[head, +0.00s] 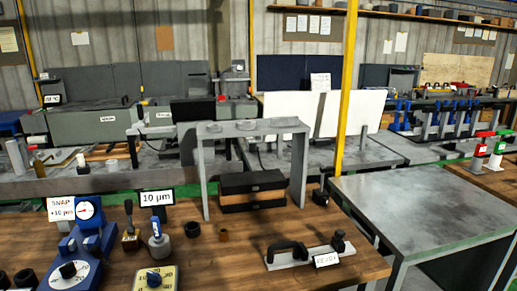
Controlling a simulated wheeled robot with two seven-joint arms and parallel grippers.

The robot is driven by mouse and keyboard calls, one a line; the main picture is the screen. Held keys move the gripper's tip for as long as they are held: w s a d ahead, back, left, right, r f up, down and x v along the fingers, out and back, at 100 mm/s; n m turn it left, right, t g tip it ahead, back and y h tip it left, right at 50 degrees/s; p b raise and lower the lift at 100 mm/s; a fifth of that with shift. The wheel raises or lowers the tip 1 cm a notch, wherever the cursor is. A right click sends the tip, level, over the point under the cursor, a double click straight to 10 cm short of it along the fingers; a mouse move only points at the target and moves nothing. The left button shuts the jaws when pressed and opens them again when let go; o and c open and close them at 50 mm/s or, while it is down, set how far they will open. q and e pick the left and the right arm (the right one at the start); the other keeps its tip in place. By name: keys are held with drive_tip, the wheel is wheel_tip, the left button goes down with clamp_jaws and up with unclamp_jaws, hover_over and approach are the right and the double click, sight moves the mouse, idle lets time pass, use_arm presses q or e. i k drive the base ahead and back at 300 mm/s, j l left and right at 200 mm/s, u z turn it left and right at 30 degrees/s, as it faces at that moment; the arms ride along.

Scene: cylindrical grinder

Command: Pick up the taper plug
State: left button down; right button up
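No gripper of mine shows in the head view. I cannot tell for sure which object is the taper plug. A small upright grey piece with a blue top (158,240) stands on the wooden bench (255,232), left of its middle. Just left of it is a dark-handled upright piece (130,232) with a brownish lower part. Both stand free of any gripper. Their exact shapes are too small to make out.
A blue dial gauge (85,222) stands at left, with a yellow-faced block (155,279) in front. A grey bridge-shaped stand (245,129) straddles dark boxes (252,183). A tagged, black-handled tool (300,255) lies at right. A bare grey table (425,200) is beyond.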

sight(158, 238)
drive_tip(key=i+j, duration=0.8)
